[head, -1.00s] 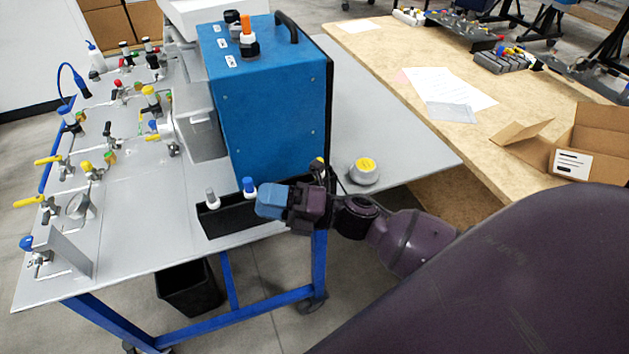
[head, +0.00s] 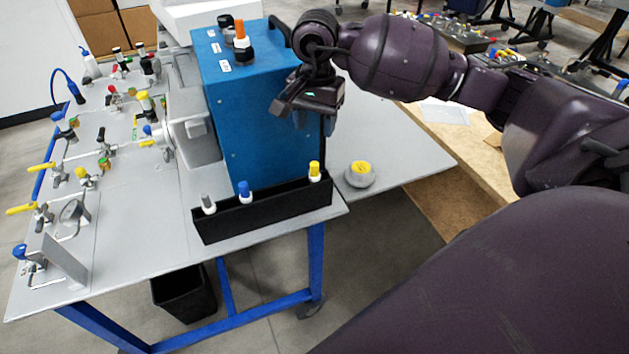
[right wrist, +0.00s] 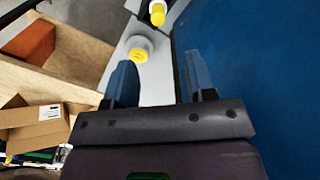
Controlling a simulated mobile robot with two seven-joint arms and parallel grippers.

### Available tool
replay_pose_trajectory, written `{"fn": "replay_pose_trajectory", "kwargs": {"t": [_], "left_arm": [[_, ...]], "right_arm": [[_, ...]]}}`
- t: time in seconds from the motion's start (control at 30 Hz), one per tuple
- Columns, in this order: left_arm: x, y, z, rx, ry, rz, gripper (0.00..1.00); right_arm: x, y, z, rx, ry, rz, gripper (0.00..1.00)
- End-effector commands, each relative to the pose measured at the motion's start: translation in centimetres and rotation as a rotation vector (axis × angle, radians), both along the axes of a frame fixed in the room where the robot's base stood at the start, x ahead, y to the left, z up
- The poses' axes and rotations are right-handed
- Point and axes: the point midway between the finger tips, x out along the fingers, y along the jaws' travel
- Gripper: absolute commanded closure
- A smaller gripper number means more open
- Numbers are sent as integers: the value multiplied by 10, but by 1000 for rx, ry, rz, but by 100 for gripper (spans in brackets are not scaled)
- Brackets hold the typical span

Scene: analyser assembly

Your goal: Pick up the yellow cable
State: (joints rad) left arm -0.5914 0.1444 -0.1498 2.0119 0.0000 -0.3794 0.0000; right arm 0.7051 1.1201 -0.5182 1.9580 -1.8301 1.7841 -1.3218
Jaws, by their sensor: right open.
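The yellow cable, a yellow-topped white plug (head: 314,171), stands upright at the right end of a black tray (head: 265,213). It also shows at the top edge of the right wrist view (right wrist: 157,14). My right gripper (head: 313,121) is above it in the head view, in front of the blue box's right side, pointing down. In the right wrist view its two blue fingers (right wrist: 160,65) are apart with nothing between them. The cable is beyond the fingertips, not touched. My left gripper is not in view.
The tray also holds a blue-topped plug (head: 244,190) and a grey-topped plug (head: 208,204). A round grey piece with a yellow top (head: 360,174) sits right of the tray. The blue box (head: 255,120) stands close behind. The grey tabletop (head: 405,150) at right is clear.

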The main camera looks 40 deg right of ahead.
Motion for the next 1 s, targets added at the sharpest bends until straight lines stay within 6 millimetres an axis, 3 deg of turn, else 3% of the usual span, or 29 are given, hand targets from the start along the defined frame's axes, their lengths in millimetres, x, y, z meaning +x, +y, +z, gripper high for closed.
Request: {"fn": "replay_pose_trajectory", "kwargs": {"t": [0.3,0.57,1.0], "left_arm": [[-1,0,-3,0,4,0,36],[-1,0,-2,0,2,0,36],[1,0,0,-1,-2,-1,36]], "right_arm": [[-1,0,-42,-3,4,1,50],[-1,1,-58,-4,2,1,50],[-5,5,-105,-2,2,-1,50]]}}
